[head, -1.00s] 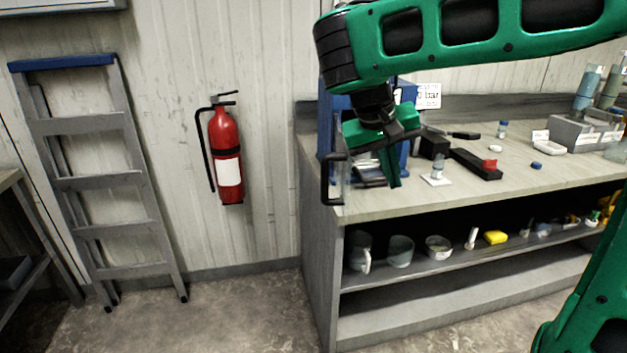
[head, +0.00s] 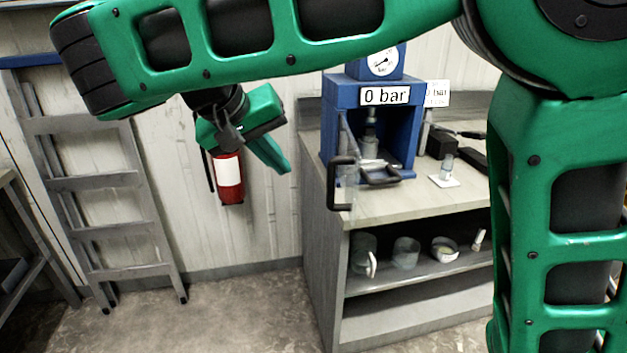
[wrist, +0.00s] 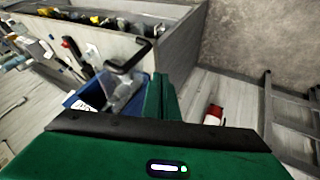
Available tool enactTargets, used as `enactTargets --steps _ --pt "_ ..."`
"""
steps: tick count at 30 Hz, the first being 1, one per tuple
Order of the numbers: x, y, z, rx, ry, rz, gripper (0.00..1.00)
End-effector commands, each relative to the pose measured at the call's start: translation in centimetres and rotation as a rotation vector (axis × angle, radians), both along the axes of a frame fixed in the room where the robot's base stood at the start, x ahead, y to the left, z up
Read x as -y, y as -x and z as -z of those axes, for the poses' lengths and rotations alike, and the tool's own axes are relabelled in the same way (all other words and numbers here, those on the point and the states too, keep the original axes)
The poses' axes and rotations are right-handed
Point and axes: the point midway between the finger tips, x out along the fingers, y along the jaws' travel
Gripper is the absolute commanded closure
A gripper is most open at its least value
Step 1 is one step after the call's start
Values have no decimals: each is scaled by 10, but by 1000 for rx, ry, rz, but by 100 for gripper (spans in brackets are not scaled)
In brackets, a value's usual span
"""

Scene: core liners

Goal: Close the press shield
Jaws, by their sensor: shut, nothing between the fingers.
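The blue press (head: 371,115) stands at the left end of the bench, with a gauge on top and a "0 bar" label. Its clear shield (head: 346,150) is swung open at the left front side, and its black handle (head: 336,185) juts out past the bench's left edge. In the wrist view the press (wrist: 85,98) and the shield handle (wrist: 130,56) show left of the fingers. My gripper (head: 282,168) is shut and empty, left of the handle and apart from it, in front of the wall. The fingers also show in the wrist view (wrist: 158,92).
A red fire extinguisher (head: 230,180) hangs on the wall behind my gripper. A grey ladder (head: 105,190) leans at the left. The bench top (head: 400,206) carries a small vial on a white pad (head: 444,181). Cups stand on the shelf (head: 375,278) below.

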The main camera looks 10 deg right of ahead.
Motion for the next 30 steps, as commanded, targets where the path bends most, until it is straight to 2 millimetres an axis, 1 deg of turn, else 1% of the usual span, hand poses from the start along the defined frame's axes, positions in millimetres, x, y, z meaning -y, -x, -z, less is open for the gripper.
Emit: enactTargets --steps 5,9,17,18,22,27,30 --pt "7 -5 13 -2 1 -1 100" --pt "19 -15 35 -3 2 -2 100" --pt "40 -33 73 -3 0 -3 100" --pt "47 -32 70 -1 -3 -3 100" --pt "64 -33 70 0 -3 -4 100" --pt "75 -33 70 -1 -1 -4 100" --pt "78 -33 70 -1 -1 -4 100"
